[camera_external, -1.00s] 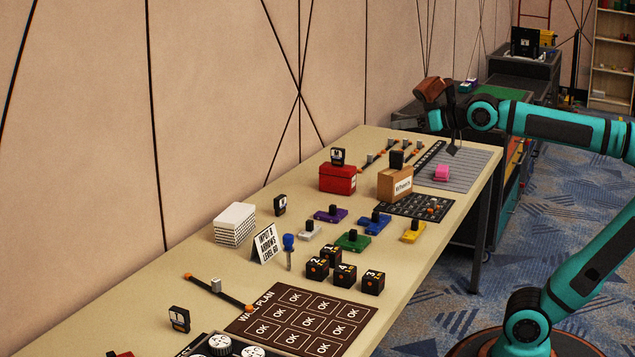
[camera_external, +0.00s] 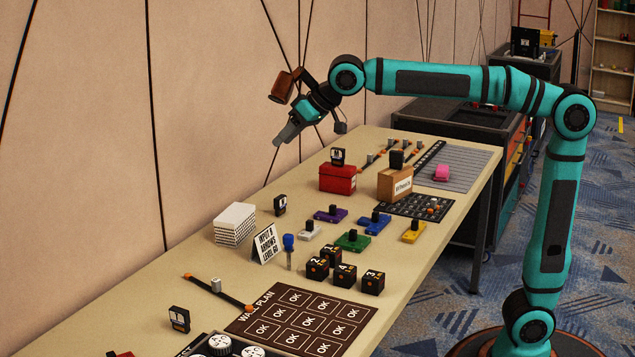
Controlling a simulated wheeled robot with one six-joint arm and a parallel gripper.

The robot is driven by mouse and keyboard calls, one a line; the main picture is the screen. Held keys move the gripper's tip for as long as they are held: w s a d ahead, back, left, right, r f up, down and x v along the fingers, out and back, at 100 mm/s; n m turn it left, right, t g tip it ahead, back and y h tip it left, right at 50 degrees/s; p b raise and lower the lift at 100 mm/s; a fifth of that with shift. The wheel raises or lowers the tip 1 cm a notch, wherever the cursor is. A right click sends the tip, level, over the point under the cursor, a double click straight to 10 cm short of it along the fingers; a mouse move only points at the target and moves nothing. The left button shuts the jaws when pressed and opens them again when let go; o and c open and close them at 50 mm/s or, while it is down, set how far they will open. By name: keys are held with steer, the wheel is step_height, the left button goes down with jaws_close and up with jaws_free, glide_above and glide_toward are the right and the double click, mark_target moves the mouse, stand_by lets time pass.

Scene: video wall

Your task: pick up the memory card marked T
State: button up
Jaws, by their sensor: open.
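Small black memory cards stand in several spots. One card (camera_external: 179,319) is upright at the near left of the table, one card (camera_external: 280,205) stands beside the white stack, and one card (camera_external: 338,157) is upright at the red box. Their marks are too small to read surely, so I cannot tell which is T. My gripper (camera_external: 309,136) is open and empty, high above the table's far left edge, in front of the wall. It is well apart from every card.
The long table (camera_external: 215,268) holds a red box (camera_external: 337,179), a brown box (camera_external: 395,184), a white stack (camera_external: 234,224), a sign (camera_external: 266,244), a blue-handled screwdriver (camera_external: 289,248), black numbered cubes (camera_external: 345,275) and a dark plan board (camera_external: 300,322). Bare tabletop lies around the near left card.

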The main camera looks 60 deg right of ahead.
steer(key=w+a+f+g, duration=0.2)
steer(key=w+a+f, duration=0.1)
steer(key=a, duration=0.5)
steer(key=w+a+f+g, duration=0.1)
steer(key=w+a+f, duration=0.3)
steer(key=a, duration=0.4)
steer(key=g+h, duration=0.3)
glide_toward(179, 310)
steer(key=shift+g, duration=0.3)
steer(key=f, duration=0.4)
steer(key=shift+w+d+f, duration=0.1)
steer(key=shift+w+d, duration=0.05)
steer(key=shift+w, duration=0.25)
steer(key=shift+w+f, duration=0.2)
steer(key=shift+f, duration=0.8)
steer(key=shift+w+f, duration=0.25)
steer(key=shift+f, duration=0.7)
steer(key=shift+w+f, duration=0.2)
steer(key=shift+f, duration=0.8)
jaws_close()
